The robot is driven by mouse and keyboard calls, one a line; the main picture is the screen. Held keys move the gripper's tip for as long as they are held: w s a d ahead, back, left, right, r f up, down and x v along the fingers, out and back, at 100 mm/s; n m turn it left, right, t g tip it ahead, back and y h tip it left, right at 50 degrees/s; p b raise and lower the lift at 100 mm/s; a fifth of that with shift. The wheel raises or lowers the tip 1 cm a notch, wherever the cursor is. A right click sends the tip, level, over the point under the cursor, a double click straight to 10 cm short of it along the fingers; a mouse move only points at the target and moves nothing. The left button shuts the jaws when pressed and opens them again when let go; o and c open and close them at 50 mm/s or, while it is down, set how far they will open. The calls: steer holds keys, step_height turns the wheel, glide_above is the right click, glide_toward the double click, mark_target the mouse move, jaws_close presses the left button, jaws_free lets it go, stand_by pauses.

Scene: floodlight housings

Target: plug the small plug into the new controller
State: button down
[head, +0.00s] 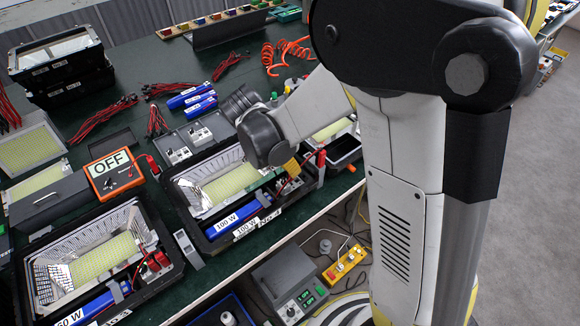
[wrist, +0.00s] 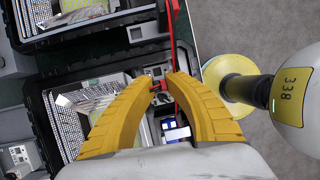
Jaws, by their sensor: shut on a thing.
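My gripper (wrist: 160,82) is shut on a small red plug (wrist: 158,87), with a red cable running up from it in the wrist view. In the head view my yellow fingers (head: 291,167) are over the right end of the floodlight housing labelled 100 W (head: 190,228). A small pale unit with red parts (head: 290,186), perhaps the new controller, sits in that end just below the fingers. The fingers hide part of it, and I cannot tell whether the plug touches it. A blue-and-white part (wrist: 174,130) shows between my fingers in the wrist view.
A red connector (head: 320,160) stands at the housing's right end. An open housing (head: 95,255) lies at front left. An orange meter reading OFF (head: 114,172) and blue packs (head: 192,98) lie on the green bench. The bench's front edge is close, with a shelf below.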

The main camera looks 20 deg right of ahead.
steer(key=shift+f, duration=0.15)
stand_by(0.8)
steer(key=shift+f+b, duration=0.35)
steer(key=shift+b, duration=0.1)
steer(key=shift+f+b, duration=0.5)
steer(key=shift+f, duration=0.15)
steer(key=c, duration=1.4)
jaws_free()
steer(key=shift+o, duration=0.2)
steer(key=shift+r, duration=0.1)
steer(key=v, duration=1.2)
